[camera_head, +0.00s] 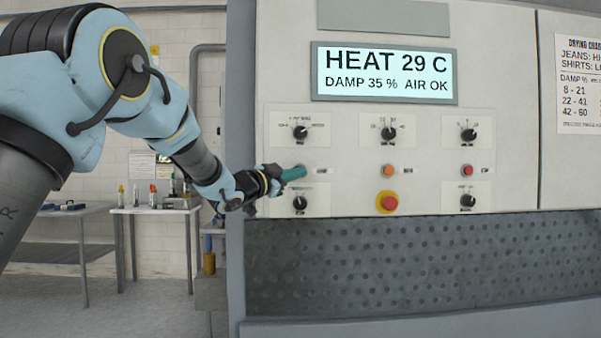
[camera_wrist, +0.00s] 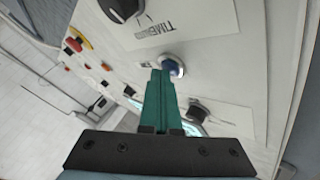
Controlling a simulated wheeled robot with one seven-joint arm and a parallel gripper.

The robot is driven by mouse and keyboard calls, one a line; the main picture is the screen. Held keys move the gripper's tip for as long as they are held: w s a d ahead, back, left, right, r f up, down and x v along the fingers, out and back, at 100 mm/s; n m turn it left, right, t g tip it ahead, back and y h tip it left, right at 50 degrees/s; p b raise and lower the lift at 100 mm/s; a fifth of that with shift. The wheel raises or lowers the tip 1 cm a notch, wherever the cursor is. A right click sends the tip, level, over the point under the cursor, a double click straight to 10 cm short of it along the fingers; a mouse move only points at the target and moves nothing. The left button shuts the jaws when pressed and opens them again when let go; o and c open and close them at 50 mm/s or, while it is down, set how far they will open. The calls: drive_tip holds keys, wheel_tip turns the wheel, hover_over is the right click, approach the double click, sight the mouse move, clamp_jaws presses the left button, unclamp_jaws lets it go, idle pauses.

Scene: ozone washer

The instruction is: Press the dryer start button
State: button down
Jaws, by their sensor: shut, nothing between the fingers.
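My gripper (camera_head: 302,172) has green fingers, shut together and empty, and reaches the left side of the control panel (camera_head: 350,150). In the wrist view the fingertips (camera_wrist: 160,74) are right beside a blue button (camera_wrist: 174,69) in a silvery ring. The tips overlap its edge in the picture; I cannot tell whether they touch it. In the head view the fingers mostly cover this button. The small label (camera_head: 323,171) beside it is too small to read, so I cannot confirm that it is the start button.
Dark knobs (camera_head: 300,132) sit above and below the button row. An orange button (camera_head: 388,170), a red button (camera_head: 467,170) and a red stop button on yellow (camera_head: 389,203) are to the right. The display (camera_head: 385,73) reads HEAT 29 C. Tables (camera_head: 155,210) stand at left.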

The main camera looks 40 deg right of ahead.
drive_tip(key=shift+s+a+b, duration=0.6)
drive_tip(key=shift+s+b, duration=0.1)
drive_tip(key=shift+s+a+b, duration=0.8)
drive_tip(key=shift+s, duration=0.2)
drive_tip(key=shift+s+a+b, duration=0.75)
drive_tip(key=shift+s, duration=0.2)
